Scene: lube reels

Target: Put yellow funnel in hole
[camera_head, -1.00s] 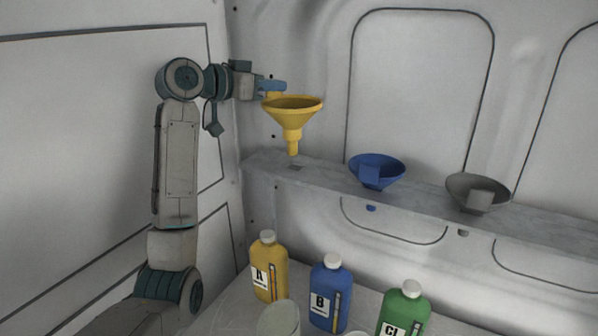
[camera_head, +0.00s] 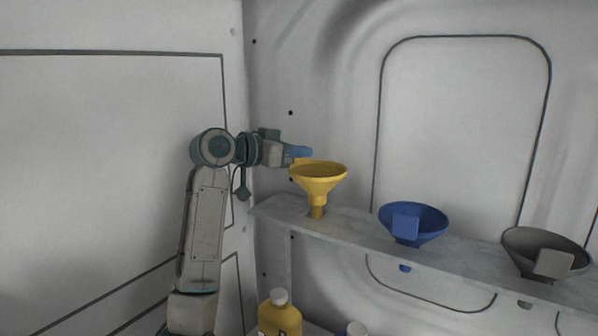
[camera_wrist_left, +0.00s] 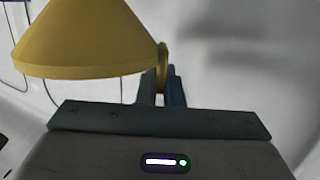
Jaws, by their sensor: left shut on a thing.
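My left gripper (camera_head: 300,154) is shut on the yellow funnel (camera_head: 318,176) by its rim side. The funnel is upright, and its spout tip is at the left end of the grey shelf (camera_head: 352,229). I cannot tell whether the tip is above the hole or in it, as the funnel hides the hole. In the left wrist view the funnel (camera_wrist_left: 85,45) fills the upper left, and the blue fingers (camera_wrist_left: 176,88) show behind the gripper body. My right gripper is not in view.
A blue funnel (camera_head: 428,219) and a grey funnel (camera_head: 530,245) sit in the shelf to the right, spout tips showing below it. A yellow bottle (camera_head: 280,318) stands below. A wall is close on the left.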

